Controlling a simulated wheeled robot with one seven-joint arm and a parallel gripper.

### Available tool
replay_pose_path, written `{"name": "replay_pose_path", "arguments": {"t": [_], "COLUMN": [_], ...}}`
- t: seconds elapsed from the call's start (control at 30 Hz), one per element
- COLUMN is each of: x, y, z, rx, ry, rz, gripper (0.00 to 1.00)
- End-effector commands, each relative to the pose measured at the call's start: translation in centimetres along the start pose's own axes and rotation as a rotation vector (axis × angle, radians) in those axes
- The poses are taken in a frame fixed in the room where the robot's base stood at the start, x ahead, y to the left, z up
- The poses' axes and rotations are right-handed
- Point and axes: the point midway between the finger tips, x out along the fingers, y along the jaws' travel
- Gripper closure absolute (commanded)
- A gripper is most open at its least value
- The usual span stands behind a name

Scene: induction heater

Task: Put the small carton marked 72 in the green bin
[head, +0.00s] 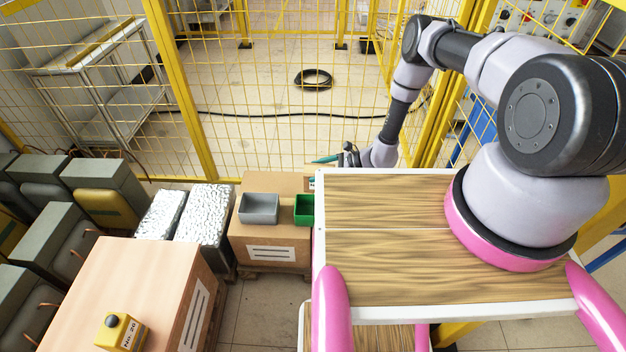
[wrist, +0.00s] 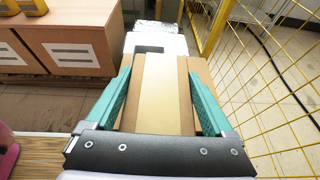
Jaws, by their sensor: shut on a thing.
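My gripper shows in the wrist view (wrist: 162,98), its two teal fingers along the two sides of a brown carton (wrist: 160,95) with a paler tan strip down its middle. It is shut on this carton. No number can be read on the carton's face there. In the head view my gripper (head: 328,160) is beyond the far left corner of my wooden deck, and the carton is mostly hidden or too small to make out. The green bin (head: 304,209) stands on a large cardboard box, partly hidden by the deck edge. I cannot make it out in the wrist view.
A grey bin (head: 259,208) stands left of the green bin on the same large box (head: 262,247). Foil-covered boxes (head: 203,214) stand further left. A yellow mesh fence (head: 250,120) runs behind.

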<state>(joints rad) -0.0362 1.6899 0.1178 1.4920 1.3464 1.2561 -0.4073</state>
Motion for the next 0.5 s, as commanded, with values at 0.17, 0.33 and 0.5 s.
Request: {"name": "replay_pose_path", "arguments": {"t": [0.17, 0.33, 0.5], "x": [2.3, 2.8, 3.2], "y": [1.9, 2.2, 2.2], "z": [-1.6, -2.2, -3.3], "rx": [-0.016, -0.017, -0.016], "ry": [0.001, 0.001, 0.001], "rz": [0.033, 0.037, 0.036], "gripper": [0.95, 0.95, 0.95]}}
